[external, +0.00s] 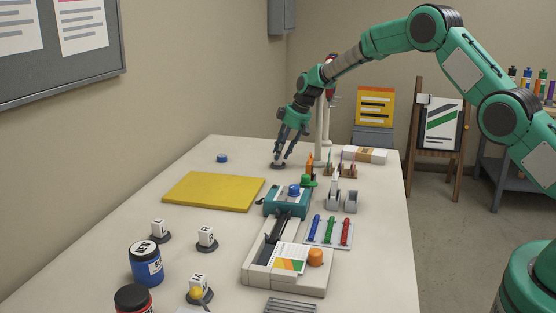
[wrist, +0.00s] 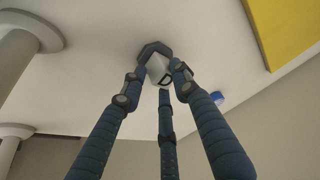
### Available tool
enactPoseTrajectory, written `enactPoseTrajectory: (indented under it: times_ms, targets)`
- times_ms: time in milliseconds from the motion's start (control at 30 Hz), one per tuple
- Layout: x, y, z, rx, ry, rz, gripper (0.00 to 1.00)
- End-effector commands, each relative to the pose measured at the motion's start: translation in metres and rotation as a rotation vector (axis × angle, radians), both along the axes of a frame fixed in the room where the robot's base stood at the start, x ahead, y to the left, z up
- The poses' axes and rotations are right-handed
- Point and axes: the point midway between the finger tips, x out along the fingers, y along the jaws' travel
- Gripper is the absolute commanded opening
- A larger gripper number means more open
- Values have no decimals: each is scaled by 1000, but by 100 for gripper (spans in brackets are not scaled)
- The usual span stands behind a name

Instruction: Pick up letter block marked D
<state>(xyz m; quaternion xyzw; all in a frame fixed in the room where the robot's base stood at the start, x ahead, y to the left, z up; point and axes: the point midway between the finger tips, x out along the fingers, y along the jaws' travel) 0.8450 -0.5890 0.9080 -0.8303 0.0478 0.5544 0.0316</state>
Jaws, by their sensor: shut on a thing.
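The letter block marked D (wrist: 156,70) is white with a black letter and shows in the wrist view between my gripper's fingers. A dark angular base (wrist: 152,49) lies at its far end, against the pale table. My gripper (external: 281,158) has three blue fingers and points down at the table's far end; it is shut on the block. The fingers mostly hide the block in the external view, where the dark base (external: 277,166) shows at table level. I cannot tell whether there is a gap under the base.
A yellow mat (external: 214,191) and a blue cap (external: 222,158) lie left of my gripper. A teal-and-beige machine (external: 257,262), small stands and a white post (external: 318,135) are to its right. Several other letter blocks (external: 206,236) stand near the front left.

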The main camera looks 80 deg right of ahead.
Motion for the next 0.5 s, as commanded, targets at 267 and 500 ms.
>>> enactPoseTrajectory:
  times_ms: [267, 500]
  targets:
    - [0, -1, 22, -2, -2, 1, 0]
    - [1, -1, 58, -1, -3, 0, 0]
